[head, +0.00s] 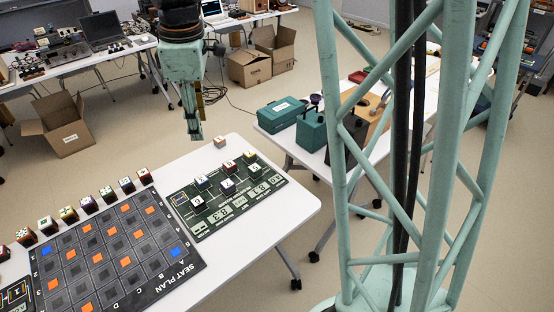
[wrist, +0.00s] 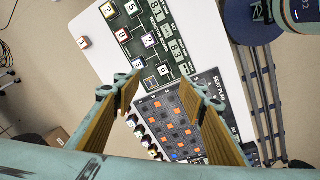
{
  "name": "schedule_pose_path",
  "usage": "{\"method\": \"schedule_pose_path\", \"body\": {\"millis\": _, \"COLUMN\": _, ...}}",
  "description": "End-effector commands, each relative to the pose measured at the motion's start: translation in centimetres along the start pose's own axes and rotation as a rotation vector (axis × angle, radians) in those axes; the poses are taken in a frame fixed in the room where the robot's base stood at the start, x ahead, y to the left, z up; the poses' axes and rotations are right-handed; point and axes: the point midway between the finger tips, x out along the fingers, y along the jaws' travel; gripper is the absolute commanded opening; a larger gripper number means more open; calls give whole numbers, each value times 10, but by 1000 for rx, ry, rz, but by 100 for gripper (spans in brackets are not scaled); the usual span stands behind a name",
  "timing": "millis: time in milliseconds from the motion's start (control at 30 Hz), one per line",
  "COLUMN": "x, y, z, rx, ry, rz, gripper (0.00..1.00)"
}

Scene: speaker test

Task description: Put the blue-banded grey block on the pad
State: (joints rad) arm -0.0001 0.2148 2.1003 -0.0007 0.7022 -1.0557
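My gripper (head: 195,136) hangs above the far edge of the white table in the head view. In the wrist view its two fingers (wrist: 160,100) are wide apart with nothing held between them. Small blocks with marked white tops stand on the green mat (head: 213,230). I cannot tell which block is grey with a blue band. A small outlined square (head: 180,199) at the mat's left end may be the pad; I cannot be sure.
The dark seat-plan board (head: 118,248) with orange and blue squares lies left of the green mat. A row of several cubes (head: 88,204) lines its far edge. An orange-sided block (head: 219,142) stands near the table's far edge. Bare white table (head: 282,212) lies right of the mat.

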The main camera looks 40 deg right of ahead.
Motion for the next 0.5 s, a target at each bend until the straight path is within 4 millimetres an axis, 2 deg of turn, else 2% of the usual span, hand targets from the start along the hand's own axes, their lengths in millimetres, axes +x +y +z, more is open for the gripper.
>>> {"method": "schedule_pose_path", "body": {"millis": 100, "x": -20, "y": -13, "z": 8, "rx": 55, "ry": 8, "rz": 13, "gripper": 38}}
{"method": "schedule_pose_path", "body": {"millis": 500, "x": -76, "y": -63, "z": 35, "rx": 248, "ry": 33, "rz": 45, "gripper": 38}}
